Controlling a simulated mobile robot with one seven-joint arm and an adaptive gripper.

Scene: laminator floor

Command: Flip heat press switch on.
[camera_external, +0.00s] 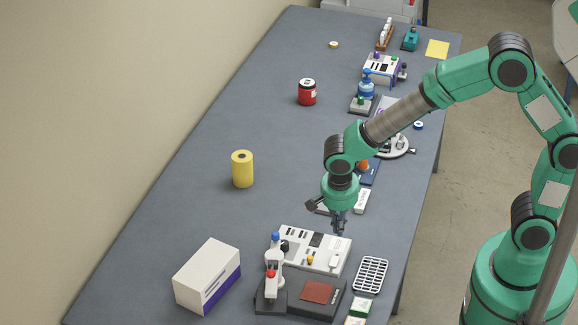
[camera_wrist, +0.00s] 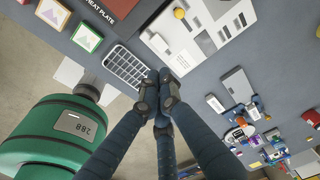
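The heat press (camera_external: 300,294) stands at the table's near end: a dark base with a reddish plate and a white upright arm with blue and red knobs. Behind it lies a white control panel (camera_external: 300,245) with dark slots, an orange-yellow knob (camera_external: 310,259) and a white raised piece (camera_external: 334,262); I cannot tell which part is the switch. The panel also shows in the wrist view (camera_wrist: 208,20). My gripper (camera_external: 339,228) hangs pointing down above the panel's far right edge. In the wrist view its dark fingertips (camera_wrist: 160,88) meet with nothing visible between them.
A white slotted rack (camera_external: 370,274) lies right of the panel. A white box (camera_external: 208,276) stands left of the press. A yellow roll (camera_external: 242,169) and red can (camera_external: 307,92) stand farther back. Several items crowd the table's right side; its left middle is clear.

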